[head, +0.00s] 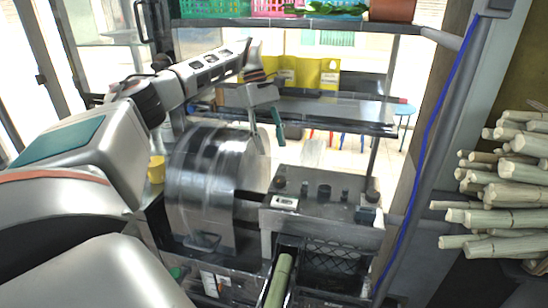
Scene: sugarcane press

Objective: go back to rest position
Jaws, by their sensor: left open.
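My left arm comes in from the left and reaches over the sugarcane press. My left gripper (262,92) is open in the air above the press, with no cane seen in it. The press has a large shiny metal drum (205,180) and, to its right, a metal housing (325,205) with dark knobs on top. A green cane piece (278,283) stands tilted in a slot at the front of the press. My right gripper is not in view.
A stack of pale cut canes (515,185) lies at the right. A blue cable (432,120) runs down a post beside the press. A shelf with coloured baskets (280,8) hangs above. A yellow cup (156,169) stands left of the drum.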

